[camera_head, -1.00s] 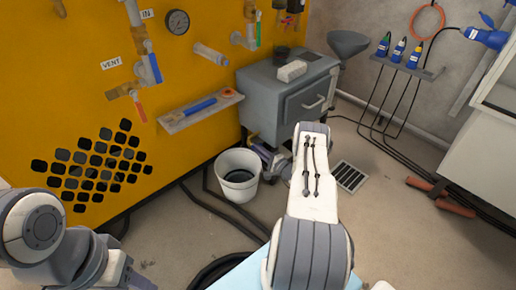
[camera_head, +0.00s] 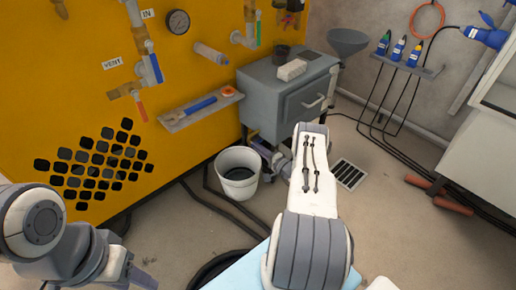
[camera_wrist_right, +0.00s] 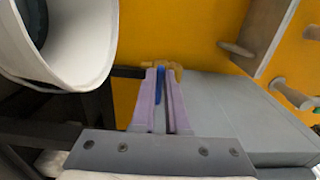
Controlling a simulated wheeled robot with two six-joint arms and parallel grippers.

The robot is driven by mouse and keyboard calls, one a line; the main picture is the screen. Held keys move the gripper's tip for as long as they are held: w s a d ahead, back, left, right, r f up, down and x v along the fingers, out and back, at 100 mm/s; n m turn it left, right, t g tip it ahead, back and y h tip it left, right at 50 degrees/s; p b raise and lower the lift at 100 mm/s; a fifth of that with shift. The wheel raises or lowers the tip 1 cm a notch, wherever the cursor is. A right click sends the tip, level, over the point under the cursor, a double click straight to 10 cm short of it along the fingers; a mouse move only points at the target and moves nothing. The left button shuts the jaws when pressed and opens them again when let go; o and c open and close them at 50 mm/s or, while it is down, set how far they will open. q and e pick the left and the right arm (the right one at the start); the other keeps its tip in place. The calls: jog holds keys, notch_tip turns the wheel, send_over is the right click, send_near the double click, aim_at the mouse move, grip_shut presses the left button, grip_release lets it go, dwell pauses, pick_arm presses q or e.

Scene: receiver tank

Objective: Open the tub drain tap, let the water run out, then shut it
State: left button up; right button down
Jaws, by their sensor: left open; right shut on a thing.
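In the right wrist view, a brass tap (camera_wrist_right: 162,66) with a blue handle (camera_wrist_right: 159,86) sits beside the grey tub (camera_wrist_right: 215,100). My right gripper (camera_wrist_right: 163,88) is shut on the blue handle, its purple fingers on either side. In the head view my right gripper (camera_head: 262,150) is low at the left side of the grey tub (camera_head: 270,103), partly hidden by my arm. A white bucket (camera_head: 237,183) stands on the floor close by, dark inside. Its water level is unclear. My left gripper (camera_head: 138,277) is open at the lower left, partly in view, away from everything.
The yellow panel (camera_head: 70,110) carries other valves, a gauge (camera_head: 178,22) and a small shelf (camera_head: 205,112) with a blue-handled wrench. A floor grate (camera_head: 347,174) lies right of my arm. Dark hoses (camera_head: 225,208) cross the floor. A white cabinet (camera_head: 490,150) stands at right.

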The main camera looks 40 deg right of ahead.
jog(key=c, duration=0.9)
grip_release()
jog(key=shift+s, duration=0.15)
jog(key=shift+s+d+p, duration=0.1)
jog(key=shift+s+p, duration=0.2)
jog(key=shift+s, duration=0.05)
jog(key=s+p, duration=0.1)
jog(key=s, duration=0.2)
jog(key=s+p, duration=0.1)
jog(key=s, duration=0.2)
jog(key=s+p, duration=0.1)
jog(key=s, duration=0.2)
jog(key=shift+s+d, duration=0.25)
jog(key=shift+s, duration=0.05)
jog(key=shift+w, duration=0.1)
